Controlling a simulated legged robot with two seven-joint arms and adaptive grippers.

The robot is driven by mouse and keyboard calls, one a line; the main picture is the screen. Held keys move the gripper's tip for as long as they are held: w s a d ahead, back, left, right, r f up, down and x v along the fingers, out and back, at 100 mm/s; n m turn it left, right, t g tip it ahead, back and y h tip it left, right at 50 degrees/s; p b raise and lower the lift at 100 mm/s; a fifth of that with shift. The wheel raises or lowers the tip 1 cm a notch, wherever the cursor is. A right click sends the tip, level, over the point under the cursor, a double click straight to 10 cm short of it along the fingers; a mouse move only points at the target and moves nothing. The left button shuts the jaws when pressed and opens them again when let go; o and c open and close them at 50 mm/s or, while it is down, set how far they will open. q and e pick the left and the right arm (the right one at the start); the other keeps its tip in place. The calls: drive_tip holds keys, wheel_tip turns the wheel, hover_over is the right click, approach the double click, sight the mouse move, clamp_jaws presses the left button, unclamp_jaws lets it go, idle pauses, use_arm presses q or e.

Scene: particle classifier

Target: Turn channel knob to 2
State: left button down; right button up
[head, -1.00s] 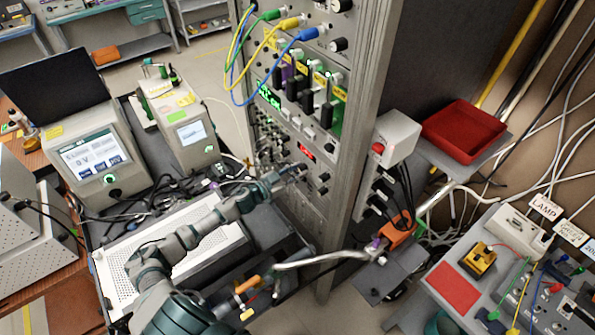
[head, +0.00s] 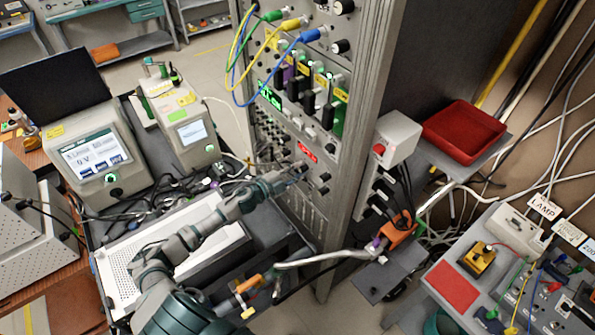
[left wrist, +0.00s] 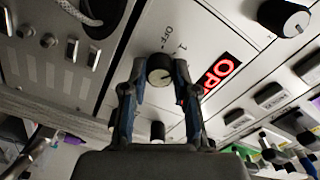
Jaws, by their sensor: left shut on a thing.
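My left gripper (head: 291,174) reaches the tall rack's front panel just below a small red lit display (head: 307,152). In the left wrist view its two fingers (left wrist: 154,72) stand on either side of a small dark knob (left wrist: 160,69) with a pale face and close on it. The panel print beside the knob reads "OFF" and "1"; I cannot see a 2. The knob's exact setting is hard to read. The red display (left wrist: 217,76) is right of the knob, partly behind a finger. In the head view the gripper hides the knob. My right gripper is not in view.
Another knob (left wrist: 284,17) and grey buttons (left wrist: 271,95) are near the gripper. Blue, yellow and green cables (head: 262,50) hang from the rack above. A cart with instruments (head: 98,158) is left. A red tray (head: 462,131) is right.

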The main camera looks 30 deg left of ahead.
use_arm(q)
drive_tip(key=m+b, duration=0.1)
drive_tip(key=m, duration=0.4)
drive_tip(key=shift+m, duration=0.3)
drive_tip(key=shift+d+f+m, duration=0.1)
drive_tip(key=shift+m, duration=0.3)
